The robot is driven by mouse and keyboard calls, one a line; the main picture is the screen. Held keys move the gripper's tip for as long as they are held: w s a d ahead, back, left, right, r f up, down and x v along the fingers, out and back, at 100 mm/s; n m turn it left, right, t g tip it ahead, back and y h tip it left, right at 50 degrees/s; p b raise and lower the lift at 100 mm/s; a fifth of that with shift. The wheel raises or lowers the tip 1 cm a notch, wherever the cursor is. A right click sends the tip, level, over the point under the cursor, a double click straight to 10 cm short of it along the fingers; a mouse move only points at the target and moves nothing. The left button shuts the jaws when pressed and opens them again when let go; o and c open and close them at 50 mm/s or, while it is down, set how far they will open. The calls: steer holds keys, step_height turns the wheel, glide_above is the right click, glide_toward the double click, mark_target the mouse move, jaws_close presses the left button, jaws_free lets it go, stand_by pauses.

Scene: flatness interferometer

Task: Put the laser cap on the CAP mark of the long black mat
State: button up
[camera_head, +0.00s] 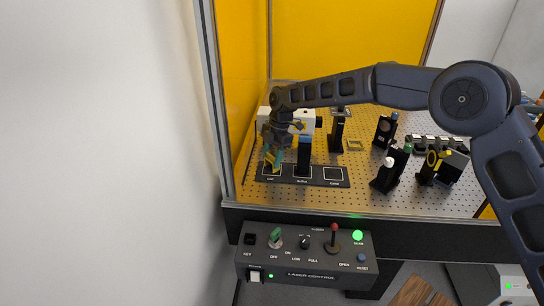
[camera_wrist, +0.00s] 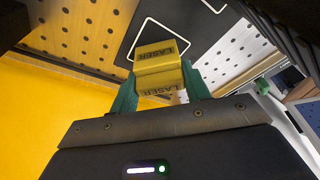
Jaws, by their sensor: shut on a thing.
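The laser cap (camera_wrist: 158,68) is a small yellow block with LASER lettering. My gripper (camera_wrist: 160,85) has green fingers and is shut on it from both sides. In the head view my gripper (camera_head: 274,158) points down at the left end of the long black mat (camera_head: 318,176), over the CAP mark (camera_head: 270,178). The cap shows there as a bit of yellow (camera_head: 272,168) between the fingers. In the wrist view the mat (camera_wrist: 205,14) and its white outline show behind the cap. I cannot tell whether the cap touches the mat.
A black post with a blue top (camera_head: 305,150) stands on the mat's middle mark, close right of my gripper. The right mark (camera_head: 334,174) is bare. A white box (camera_head: 305,117) is behind. Several optic mounts (camera_head: 385,172) stand right. A control panel (camera_head: 305,258) is in front.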

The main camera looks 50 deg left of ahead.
steer(key=shift+f, duration=0.25)
steer(key=o, duration=0.9)
steer(key=shift+s+r+v, duration=0.1)
steer(key=shift+s+v, duration=0.15)
steer(key=shift+v, duration=0.85)
steer(key=shift+s+r+v, duration=0.1)
steer(key=shift+s+v, duration=0.2)
steer(key=shift+v, duration=0.85)
steer(key=shift+s+v, duration=0.25)
steer(key=shift+v, duration=0.85)
steer(key=shift+r, duration=0.1)
